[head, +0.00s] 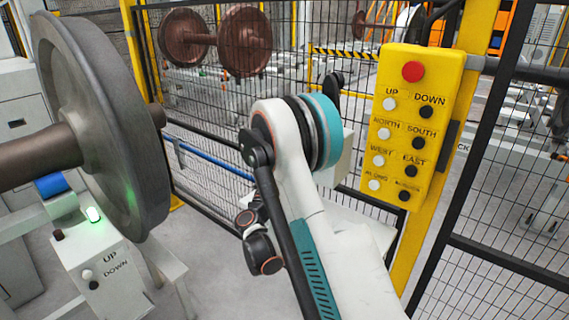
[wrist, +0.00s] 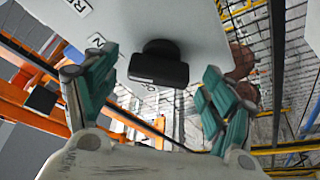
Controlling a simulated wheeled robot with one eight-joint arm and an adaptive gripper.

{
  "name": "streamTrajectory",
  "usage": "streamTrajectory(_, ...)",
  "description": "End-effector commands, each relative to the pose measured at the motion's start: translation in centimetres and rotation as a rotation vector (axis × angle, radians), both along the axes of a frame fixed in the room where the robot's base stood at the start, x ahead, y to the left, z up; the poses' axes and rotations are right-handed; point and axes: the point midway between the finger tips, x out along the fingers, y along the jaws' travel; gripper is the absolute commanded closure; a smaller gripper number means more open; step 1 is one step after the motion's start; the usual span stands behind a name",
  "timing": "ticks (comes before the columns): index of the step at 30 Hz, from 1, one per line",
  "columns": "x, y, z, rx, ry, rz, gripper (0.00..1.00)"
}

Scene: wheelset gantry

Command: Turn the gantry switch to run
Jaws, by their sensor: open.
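The gantry switch is a black knob (wrist: 158,66) on the pale face of a box (wrist: 190,25) in the wrist view. Its broad grip lies roughly level across the picture. Small white labels (wrist: 96,40) with dark letters sit left of the knob, only partly readable; part of another letter shows below it. My gripper (wrist: 159,62) is open, with one teal finger to the left of the knob and one to the right. Gaps show between the fingers and the knob. In the head view my arm hides most of this area, and I cannot make out the knob there.
A yellow push-button panel (head: 416,125) with a red button hangs on a yellow post right of my arm. A large wheelset (head: 90,125) stands close on the left, above a small UP/DOWN button box (head: 100,275) with a lit green lamp. Black mesh fencing (head: 505,190) runs behind.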

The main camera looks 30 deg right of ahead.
Motion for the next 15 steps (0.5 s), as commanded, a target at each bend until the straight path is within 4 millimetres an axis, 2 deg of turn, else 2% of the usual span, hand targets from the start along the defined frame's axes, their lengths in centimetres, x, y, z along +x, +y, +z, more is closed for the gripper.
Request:
streamTrajectory(9, -2.9, 3.9, -1.4, 0.0, 0.0, 0.003, 0.23)
streamTrajectory(15, -3.9, 4.8, -1.8, 0.0, 0.0, 0.0, 0.23)
